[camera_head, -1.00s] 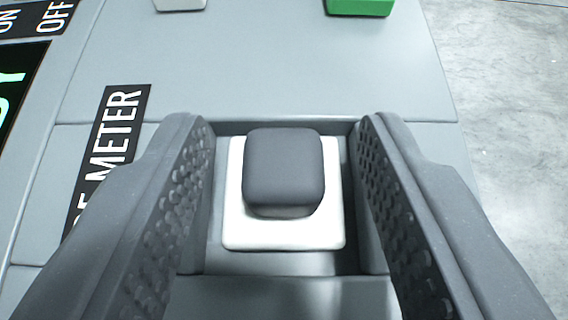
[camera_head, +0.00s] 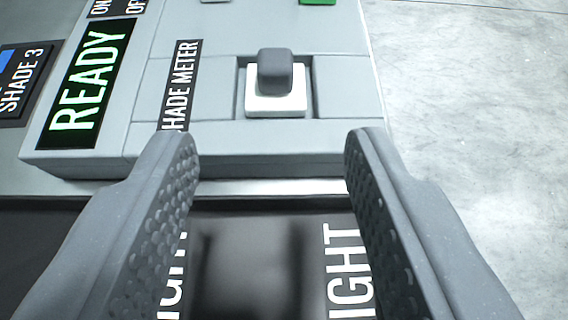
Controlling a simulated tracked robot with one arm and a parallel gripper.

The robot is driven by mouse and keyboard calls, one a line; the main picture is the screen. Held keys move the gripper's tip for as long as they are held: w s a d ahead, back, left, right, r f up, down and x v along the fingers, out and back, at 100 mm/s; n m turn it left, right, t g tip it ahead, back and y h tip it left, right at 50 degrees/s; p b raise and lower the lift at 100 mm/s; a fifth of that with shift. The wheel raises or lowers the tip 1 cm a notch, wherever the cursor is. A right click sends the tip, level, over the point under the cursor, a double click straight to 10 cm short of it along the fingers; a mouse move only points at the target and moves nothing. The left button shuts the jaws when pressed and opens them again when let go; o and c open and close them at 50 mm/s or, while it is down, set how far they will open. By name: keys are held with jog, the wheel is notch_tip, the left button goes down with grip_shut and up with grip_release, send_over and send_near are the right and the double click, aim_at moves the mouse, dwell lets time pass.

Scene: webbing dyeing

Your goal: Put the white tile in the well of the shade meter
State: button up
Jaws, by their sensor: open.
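The white tile (camera_head: 262,104), a flat square with a dark grey block-shaped knob (camera_head: 275,70) on top, sits in the square well (camera_head: 312,104) of the shade meter (camera_head: 345,90). It looks flat there, with a narrow gap to the well's walls. My gripper (camera_head: 272,140) is open and empty. Its two fingers are apart from the tile, on the near side of the meter, over the dark surface in front of it. Nothing lies between the fingers.
A green button (camera_head: 318,1) and a light grey one show at the top edge. A SHADE 3 label (camera_head: 22,85) is at left. Dark panels with partly hidden white lettering lie in front. Pale floor is at right.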

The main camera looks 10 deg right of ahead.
jog(key=shift+s+r, duration=0.1)
jog(key=shift+s, duration=0.05)
jog(key=w+d+r, duration=0.4)
jog(key=d+r, duration=0.7)
jog(key=r, duration=0.2)
jog(key=s+d+r+t, duration=0.1)
jog(key=s+d+r, duration=0.3)
jog(key=d+r, duration=0.8)
jog(key=s+d+r+t, duration=0.2)
jog(key=s+d+r, duration=0.1)
jog(key=d+r, duration=0.8)
jog(key=d, duration=0.4)
jog(key=shift+s+d+r+n+y, duration=0.35)
jog(key=shift+n+y, duration=0.05)
